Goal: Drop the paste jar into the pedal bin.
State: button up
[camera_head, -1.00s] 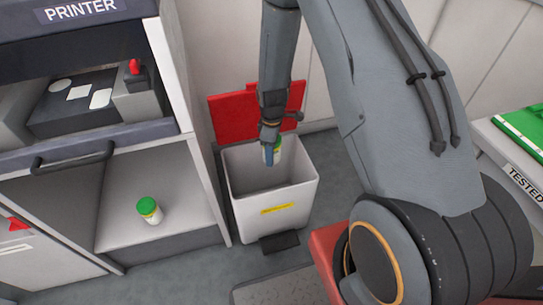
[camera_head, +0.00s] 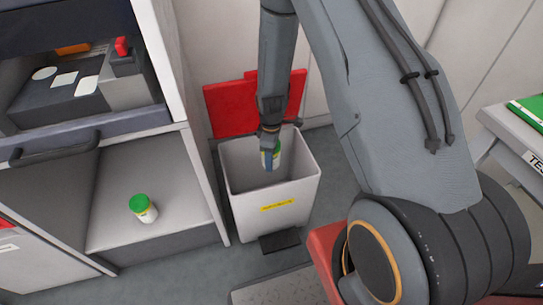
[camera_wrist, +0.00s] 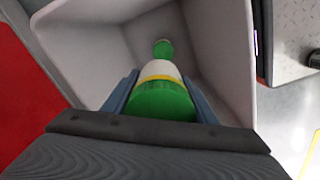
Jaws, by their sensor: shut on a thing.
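My gripper (camera_head: 270,158) is shut on a paste jar (camera_head: 275,150), white with a green lid and a yellow band. In the wrist view the held jar (camera_wrist: 162,92) is between the two blue-grey fingers, its green lid towards the camera. The pedal bin (camera_head: 275,218) is a pale box with a yellow label, and its red lid (camera_head: 228,110) stands open behind. The gripper and jar are at the bin's mouth, with the inner walls around them in the wrist view. How deep they sit is hard to tell. Another green-topped item (camera_wrist: 162,48) lies down in the bin.
A second green-lidded jar (camera_head: 143,208) stands on the shelf (camera_head: 110,190) of the cabinet left of the bin. The cabinet's side panel (camera_head: 195,170) is close to the bin. A black pedal (camera_head: 280,242) sticks out in front. A table (camera_head: 520,140) is at the right.

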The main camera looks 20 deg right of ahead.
jog(key=o, duration=1.6)
jog(key=shift+r, duration=0.1)
jog(key=shift+r+p, duration=0.55)
jog(key=shift+r, duration=3.3)
